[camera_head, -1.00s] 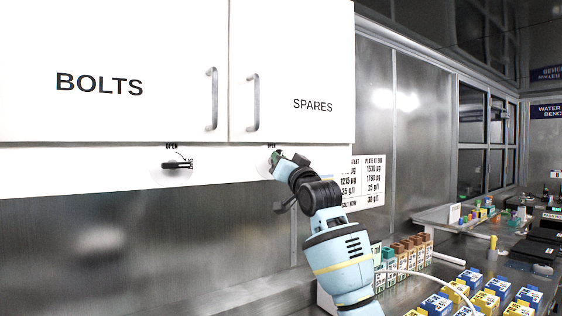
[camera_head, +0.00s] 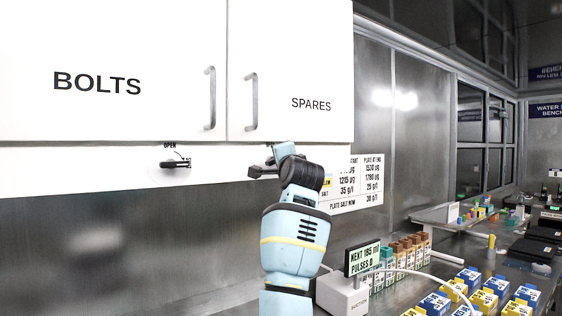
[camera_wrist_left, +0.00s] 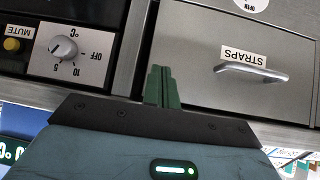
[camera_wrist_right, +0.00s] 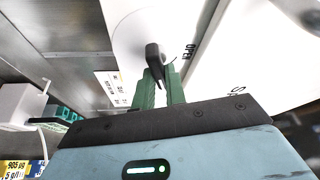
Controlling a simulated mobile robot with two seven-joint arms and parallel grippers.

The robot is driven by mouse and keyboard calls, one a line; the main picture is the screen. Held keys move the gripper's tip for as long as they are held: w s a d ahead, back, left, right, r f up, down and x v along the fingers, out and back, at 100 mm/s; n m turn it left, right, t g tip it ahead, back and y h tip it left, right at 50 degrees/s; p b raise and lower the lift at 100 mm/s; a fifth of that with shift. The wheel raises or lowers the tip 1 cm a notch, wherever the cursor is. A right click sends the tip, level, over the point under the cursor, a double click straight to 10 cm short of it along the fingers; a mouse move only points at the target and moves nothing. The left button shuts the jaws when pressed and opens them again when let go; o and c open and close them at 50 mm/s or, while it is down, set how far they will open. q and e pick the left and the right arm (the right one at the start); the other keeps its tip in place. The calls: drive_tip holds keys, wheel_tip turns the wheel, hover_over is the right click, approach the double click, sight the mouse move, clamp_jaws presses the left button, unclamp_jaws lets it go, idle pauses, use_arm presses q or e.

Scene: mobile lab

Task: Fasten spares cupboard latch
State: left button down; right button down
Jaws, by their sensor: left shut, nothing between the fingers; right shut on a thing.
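The white spares cupboard door (camera_head: 300,70), labelled SPARES, looks closed beside the BOLTS door. Its black latch handle (camera_wrist_right: 153,52) shows in the right wrist view on a white panel, next to an OPEN mark. My right gripper (camera_wrist_right: 160,84) is shut on this handle, with its green fingers on either side of the lower part. In the head view my right wrist hides the latch, so its angle against the mark is hard to tell. My left gripper (camera_wrist_left: 162,72) is shut and empty in front of a grey drawer (camera_wrist_left: 195,60) labelled STRAPS; it is out of the head view.
The bolts latch (camera_head: 175,163) sits left of my right arm, its handle about level. A display box (camera_head: 345,295), bottle racks and yellow-blue boxes (camera_head: 437,303) stand on the bench at right. A dial panel (camera_wrist_left: 75,50) is left of the left gripper.

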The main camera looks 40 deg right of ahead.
drive_tip(key=shift+w+a+f+m+g+y, duration=0.15)
drive_tip(key=shift+m+g, duration=0.1)
drive_tip(key=shift+m, duration=0.25)
drive_tip(key=shift+d+m+g+y, duration=0.1)
drive_tip(key=shift+m+g, duration=0.1)
drive_tip(key=shift+m, duration=0.3)
drive_tip(key=shift+w+a+f+m+g+y, duration=0.15)
drive_tip(key=shift+m+g, duration=0.1)
drive_tip(key=shift+m, duration=0.25)
drive_tip(key=shift+s+d, duration=0.1)
drive_tip(key=c, duration=1.5)
unclamp_jaws()
drive_tip(key=shift+s+r, duration=0.1)
drive_tip(key=shift+r, duration=0.05)
drive_tip(key=shift+o, duration=0.3)
drive_tip(key=v, duration=0.7)
drive_tip(key=shift+s+a, duration=0.15)
drive_tip(key=shift+a, duration=0.15)
